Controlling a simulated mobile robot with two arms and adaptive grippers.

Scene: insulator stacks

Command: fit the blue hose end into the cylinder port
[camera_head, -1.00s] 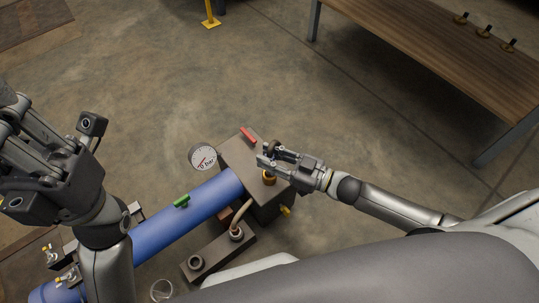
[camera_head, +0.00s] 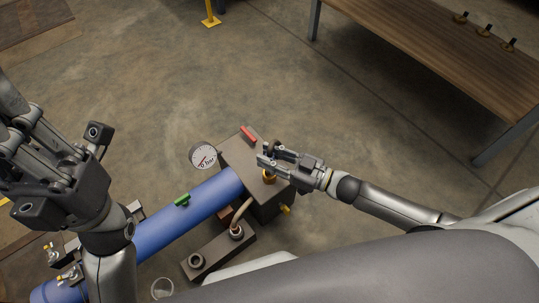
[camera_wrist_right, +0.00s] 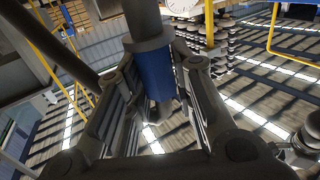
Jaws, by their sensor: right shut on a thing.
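My right gripper (camera_head: 268,156) is over the dark end block (camera_head: 237,153) of a long blue cylinder (camera_head: 160,227). In the right wrist view it is shut on the blue hose end (camera_wrist_right: 155,76), which has a dark collar above it. A brass fitting (camera_head: 269,178), which looks like the port, shows on the block just below the gripper. I cannot tell whether the hose end touches it. My left gripper (camera_head: 15,125) is raised at the left, away from the block. Its fingertips are cut off, so its opening is unclear.
A pressure gauge (camera_head: 203,155), a red handle (camera_head: 248,134) and a green handle (camera_head: 182,200) are by the cylinder. A small dark block (camera_head: 218,257) with round sockets and a clear glass (camera_head: 162,288) are in front. A wooden bench (camera_head: 430,50) stands at the upper right.

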